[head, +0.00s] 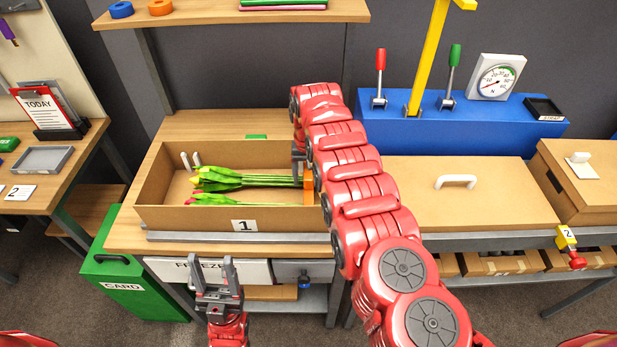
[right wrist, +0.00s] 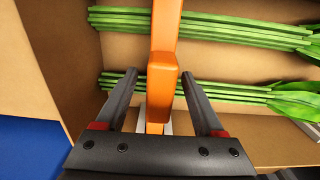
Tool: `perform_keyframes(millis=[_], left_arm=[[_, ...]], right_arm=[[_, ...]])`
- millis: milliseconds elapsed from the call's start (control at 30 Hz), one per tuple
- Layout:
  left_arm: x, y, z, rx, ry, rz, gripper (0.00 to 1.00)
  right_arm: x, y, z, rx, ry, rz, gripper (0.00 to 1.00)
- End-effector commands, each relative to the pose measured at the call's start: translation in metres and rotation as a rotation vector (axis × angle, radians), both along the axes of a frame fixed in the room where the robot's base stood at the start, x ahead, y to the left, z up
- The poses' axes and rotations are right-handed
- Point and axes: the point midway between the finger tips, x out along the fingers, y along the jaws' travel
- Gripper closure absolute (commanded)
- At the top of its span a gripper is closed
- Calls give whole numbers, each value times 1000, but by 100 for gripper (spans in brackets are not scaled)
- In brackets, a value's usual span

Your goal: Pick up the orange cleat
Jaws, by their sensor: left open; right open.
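The orange cleat (head: 308,191) stands at the right end of the open cardboard box marked 1 (head: 190,218). In the right wrist view the orange cleat (right wrist: 162,85) is an upright bar with a block on it, crossing in front of green stems. My right gripper (head: 298,165) reaches down into the box over the cleat. In the right wrist view my right gripper (right wrist: 159,88) is open, one finger on each side of the cleat, with visible gaps. My left gripper (head: 212,270) is open and empty in front of the table. My right arm hides part of the box's right end.
Tulip bunches (head: 240,181) lie in the box, stems towards the cleat; the stems (right wrist: 220,92) pass close by the fingers. A closed carton (head: 470,205) stands to the right, before a blue block (head: 450,125) with levers. A shelf (head: 230,14) hangs above.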

Motion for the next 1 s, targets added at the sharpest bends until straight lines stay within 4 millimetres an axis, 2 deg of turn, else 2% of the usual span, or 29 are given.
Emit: perform_keyframes(millis=[267, 667, 1000], left_arm=[[0, 0, 1, 0, 0, 0, 43], [0, 0, 1, 0, 0, 0, 43], [0, 0, 1, 0, 0, 0, 43]], right_arm=[[0, 0, -5, 1, -1, -1, 30], [0, 0, -5, 1, -1, 0, 100], [0, 0, -5, 1, -1, 0, 100]])
